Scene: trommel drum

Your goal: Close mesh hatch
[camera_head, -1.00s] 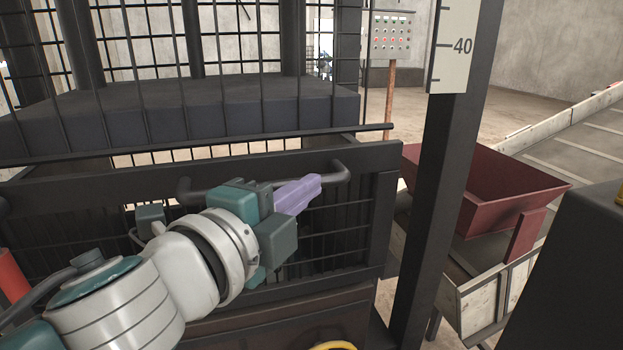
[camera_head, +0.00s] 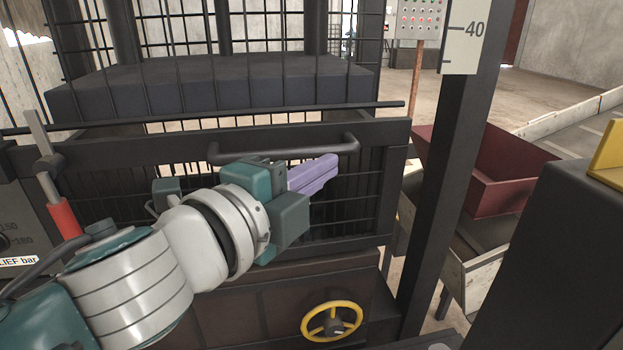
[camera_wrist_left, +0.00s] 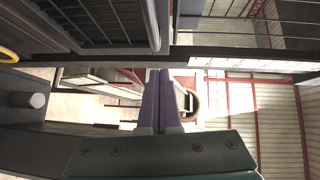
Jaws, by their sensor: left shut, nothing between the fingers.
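The mesh hatch (camera_head: 375,190) is a dark framed panel with a wire grid, below the dark slab of the cage. A grey bar handle (camera_head: 283,150) runs along its upper part. My left gripper (camera_head: 333,166) has purple fingers, closed together with nothing between them. Its fingertips show in front of the hatch, just below the right part of the handle. I cannot tell whether they touch it. The wrist and gripper body hide much of the lower hatch. In the left wrist view the closed fingers (camera_wrist_left: 159,75) point ahead, with wire mesh above left. My right gripper is out of view.
A dark upright post (camera_head: 447,180) with a scale plate stands right of the hatch. A yellow handwheel (camera_head: 332,306) sits below it. A red hopper (camera_head: 500,190) is behind the post. A red-gripped lever (camera_head: 63,220) stands at left. A dark box fills the lower right.

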